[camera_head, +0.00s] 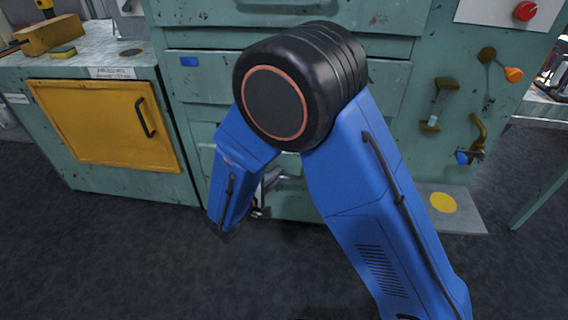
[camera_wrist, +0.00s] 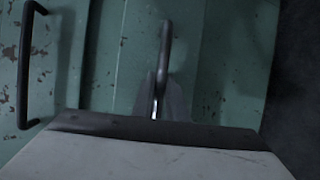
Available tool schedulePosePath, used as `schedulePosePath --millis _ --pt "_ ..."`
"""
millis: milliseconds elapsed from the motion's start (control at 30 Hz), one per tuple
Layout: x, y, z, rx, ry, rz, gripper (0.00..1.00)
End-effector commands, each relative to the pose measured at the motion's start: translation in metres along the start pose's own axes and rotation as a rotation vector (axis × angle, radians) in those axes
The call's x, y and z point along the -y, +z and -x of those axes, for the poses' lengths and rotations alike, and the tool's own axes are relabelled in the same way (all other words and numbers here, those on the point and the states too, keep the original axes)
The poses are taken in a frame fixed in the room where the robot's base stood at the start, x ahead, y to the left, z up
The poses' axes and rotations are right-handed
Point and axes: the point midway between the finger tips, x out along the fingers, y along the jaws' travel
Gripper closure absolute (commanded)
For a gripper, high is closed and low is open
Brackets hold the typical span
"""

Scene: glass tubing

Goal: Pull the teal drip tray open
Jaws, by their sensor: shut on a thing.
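The teal drip tray front (camera_wrist: 225,60) appears to be the worn teal panel in the wrist view, with chipped paint. A dark grey bar handle (camera_wrist: 166,42) stands out from it. My gripper (camera_wrist: 157,98) is shut on this handle, with its fingers at the handle's near end. In the head view my gripper (camera_head: 264,192) is low at the front of the teal cabinet, mostly hidden behind my blue arm. My arm also covers much of the tray there, so I cannot tell how far it stands out.
A black handle (camera_wrist: 28,65) is on the panel at the left of the wrist view. In the head view a yellow door (camera_head: 105,125) is at left. Hooks and an orange knob (camera_head: 513,74) are at right, above a low plate with a yellow disc (camera_head: 443,202). Dark floor lies in front.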

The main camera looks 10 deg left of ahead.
Motion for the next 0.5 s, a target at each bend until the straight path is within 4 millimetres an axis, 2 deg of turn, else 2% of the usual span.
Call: schedulePosePath --millis 33,100,500 --pt "0.004 0.004 0.016 -0.006 -0.001 0.003 1.00" --pt "0.008 0.012 0.035 -0.006 0.000 0.004 1.00" --pt "0.030 0.055 0.136 -0.005 0.000 0.003 1.00"
